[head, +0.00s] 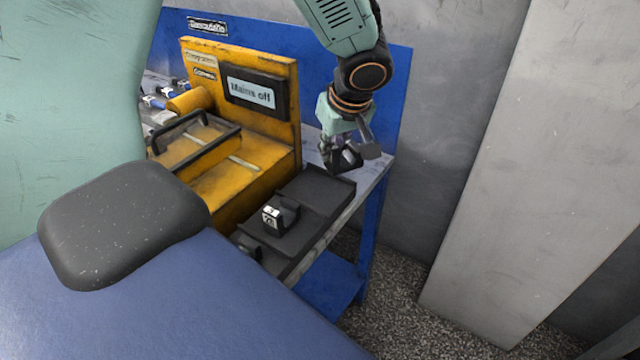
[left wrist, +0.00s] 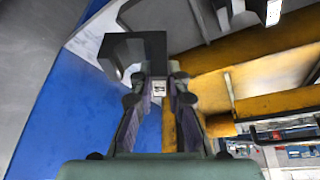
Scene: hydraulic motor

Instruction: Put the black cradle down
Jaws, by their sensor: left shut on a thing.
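My left gripper (head: 340,150) is at the end of the arm that comes down from the top of the head view. It is shut on the black cradle, a dark block with an opening, clear in the left wrist view (left wrist: 142,50) between the fingertips. In the head view the cradle is dark and hard to separate from the fingers. The gripper is over the far end of a black tray (head: 318,187); I cannot tell whether the cradle touches it. My right gripper is not in view.
A small black part with a white face (head: 280,214) sits on the nearer part of the tray. A yellow machine (head: 240,175) with a "Mains off" screen (head: 250,93) stands left of the tray. The blue bench (head: 365,220) ends just right of it.

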